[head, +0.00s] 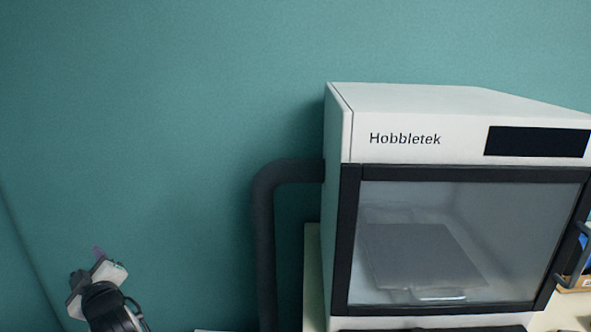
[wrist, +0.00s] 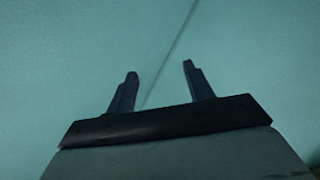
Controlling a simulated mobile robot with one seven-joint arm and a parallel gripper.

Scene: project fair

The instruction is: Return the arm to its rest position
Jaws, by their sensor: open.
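My gripper (wrist: 160,78) shows in the wrist view with its two dark fingers apart and nothing between them. Behind the fingers there is only teal wall. In the head view my gripper (head: 86,262) is at the lower left, in front of the wall and well to the left of the machine. My wrist below it is cut off by the bottom edge of the picture.
A white Hobbletek machine (head: 440,90) with a dark-framed glass door stands at the right; a plate shows inside. A dark hose (head: 264,240) runs from its left side downward. Space between gripper and hose looks clear.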

